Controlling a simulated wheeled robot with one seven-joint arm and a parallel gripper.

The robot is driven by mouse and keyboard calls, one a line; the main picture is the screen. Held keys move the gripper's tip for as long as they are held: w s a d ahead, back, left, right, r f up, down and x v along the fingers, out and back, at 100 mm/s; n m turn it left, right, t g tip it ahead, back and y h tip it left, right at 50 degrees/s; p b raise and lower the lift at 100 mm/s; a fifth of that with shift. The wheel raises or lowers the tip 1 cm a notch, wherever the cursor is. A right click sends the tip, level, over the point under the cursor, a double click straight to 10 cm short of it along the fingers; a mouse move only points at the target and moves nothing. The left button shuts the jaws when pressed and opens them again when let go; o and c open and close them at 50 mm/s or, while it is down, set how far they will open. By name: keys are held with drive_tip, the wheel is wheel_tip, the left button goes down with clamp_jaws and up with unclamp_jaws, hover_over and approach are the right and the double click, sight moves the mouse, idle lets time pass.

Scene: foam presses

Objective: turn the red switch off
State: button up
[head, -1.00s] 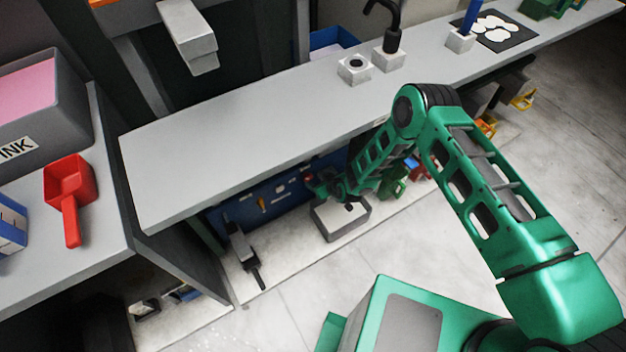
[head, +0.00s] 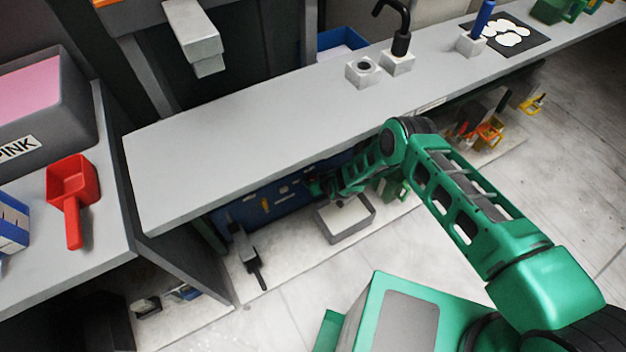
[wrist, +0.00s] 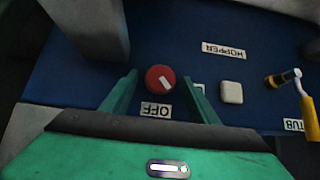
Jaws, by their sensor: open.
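The red switch (wrist: 160,79) is a round red knob with a white pointer mark, on a blue panel in the wrist view. The pointer slants towards the lower right of that view. An upside-down OFF label (wrist: 156,110) is just below the knob, and a second label to its right is mostly hidden by a finger. My gripper (wrist: 159,84) is open, with one green finger on each side of the knob. I cannot tell whether either finger touches it.
A white button (wrist: 231,92) near a HOPPER label (wrist: 223,50) and a yellow-handled lever (wrist: 305,108) are to the right on the panel. The grey bench (head: 240,140) overhangs my forearm. An open grey tray (head: 345,222) stands on the floor ledge below.

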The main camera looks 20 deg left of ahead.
drive_tip(key=c, duration=1)
drive_tip(key=shift+w+d, duration=0.1)
drive_tip(key=shift+w+d+f+m+g+y, duration=0.1)
drive_tip(key=shift+w+d+m+g+y, duration=0.05)
drive_tip(key=shift+m+g+y, duration=0.55)
drive_tip(key=shift+w+d+f+m+g+y, duration=0.15)
drive_tip(key=shift+m+g+y, duration=0.35)
drive_tip(key=shift+g+y, duration=0.25)
drive_tip(key=shift+w+d+f+m+g+y, duration=0.1)
drive_tip(key=shift+w+d+m+g+y, duration=0.05)
drive_tip(key=shift+m+g+y, duration=0.55)
drive_tip(key=shift+y, duration=0.25)
